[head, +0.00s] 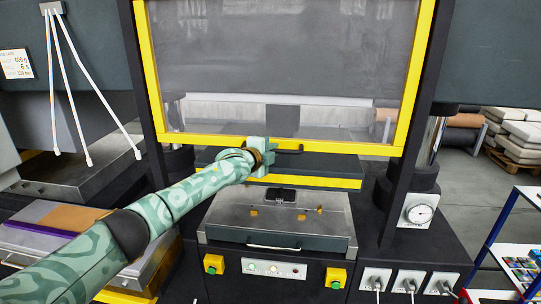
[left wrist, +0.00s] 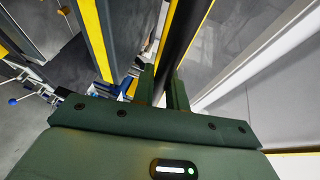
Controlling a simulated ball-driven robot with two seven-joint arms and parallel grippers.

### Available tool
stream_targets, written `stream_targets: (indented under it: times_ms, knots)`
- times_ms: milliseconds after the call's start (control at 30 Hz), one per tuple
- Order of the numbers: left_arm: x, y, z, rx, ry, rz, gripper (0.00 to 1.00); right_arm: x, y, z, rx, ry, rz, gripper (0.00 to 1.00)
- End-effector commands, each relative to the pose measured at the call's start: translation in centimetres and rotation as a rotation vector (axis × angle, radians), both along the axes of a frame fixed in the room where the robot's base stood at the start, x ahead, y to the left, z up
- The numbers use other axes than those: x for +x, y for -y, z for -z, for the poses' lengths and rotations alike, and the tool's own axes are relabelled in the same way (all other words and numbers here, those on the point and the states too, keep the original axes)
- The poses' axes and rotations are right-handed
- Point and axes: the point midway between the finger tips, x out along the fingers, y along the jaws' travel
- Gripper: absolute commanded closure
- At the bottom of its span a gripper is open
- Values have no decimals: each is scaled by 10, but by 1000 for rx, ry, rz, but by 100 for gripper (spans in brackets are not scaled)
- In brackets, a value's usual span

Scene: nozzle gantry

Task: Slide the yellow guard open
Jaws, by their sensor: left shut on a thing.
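The yellow guard (head: 340,147) is a large yellow frame around a clear panel. It hangs upright between dark columns in the head view, its bottom rail above the press bed. A short dark handle (head: 290,151) sits on that rail near the middle. My left gripper (head: 259,157) is at the rail and shut on the handle's left part, hiding some of it. In the left wrist view, the fingers (left wrist: 164,88) close on a dark bar (left wrist: 184,32) beside a yellow edge. My right gripper is in neither view.
Below stand a dark slab with a yellow edge (head: 312,182) and a grey tool block (head: 225,219). A panel with yellow button boxes (head: 336,277) is at the front. A gauge (head: 420,214) is at right, and a blue-and-white shelf rack (head: 497,225) stands at far right.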

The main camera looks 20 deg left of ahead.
Motion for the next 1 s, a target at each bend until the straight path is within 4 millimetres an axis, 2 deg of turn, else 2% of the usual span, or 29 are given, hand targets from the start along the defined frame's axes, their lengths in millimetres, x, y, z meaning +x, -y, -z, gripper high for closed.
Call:
stream_targets:
  times_ms: [233,267,300,333,733,867,1000]
  knots:
    - [0,1,-1,0,2,1,100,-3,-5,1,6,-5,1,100]
    - [0,1,-1,-1,2,2,77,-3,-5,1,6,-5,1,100]
    - [0,1,0,0,2,1,66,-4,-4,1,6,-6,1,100]
    - [0,1,0,0,2,1,64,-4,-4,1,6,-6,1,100]
    - [-6,0,1,-2,-2,3,64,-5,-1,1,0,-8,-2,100]
    - [-21,-3,-2,-1,-1,3,64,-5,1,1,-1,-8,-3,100]
    - [-47,-8,-6,1,0,2,64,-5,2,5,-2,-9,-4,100]
